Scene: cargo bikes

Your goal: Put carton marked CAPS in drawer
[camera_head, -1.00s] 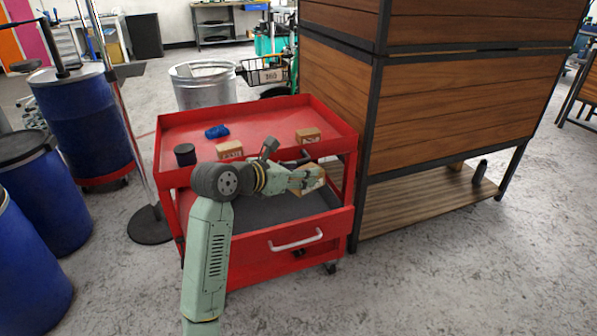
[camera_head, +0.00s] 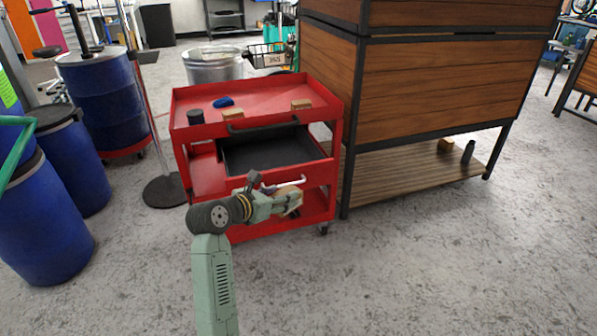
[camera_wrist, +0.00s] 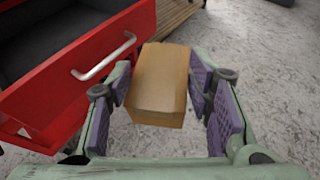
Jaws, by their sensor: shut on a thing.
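My gripper (camera_head: 289,202) is shut on a brown carton (camera_wrist: 160,80). In the wrist view the carton sits between the purple finger pads; no marking can be read on the faces that show. It also shows in the head view (camera_head: 295,191), partly hidden by the fingers. The red cart's drawer (camera_head: 265,155) is pulled out, with a dark, bare floor where visible. My gripper and the carton are outside the drawer, in front of its red face with the pale handle (camera_wrist: 103,58). In the wrist view the drawer is at upper left.
On the red cart's top (camera_head: 265,95) are two small cartons (camera_head: 233,114) (camera_head: 301,105), a blue object (camera_head: 223,102) and a black cylinder (camera_head: 195,117). A wooden cabinet (camera_head: 435,95) stands close right. Blue barrels (camera_head: 75,165) stand left. The floor in front is clear.

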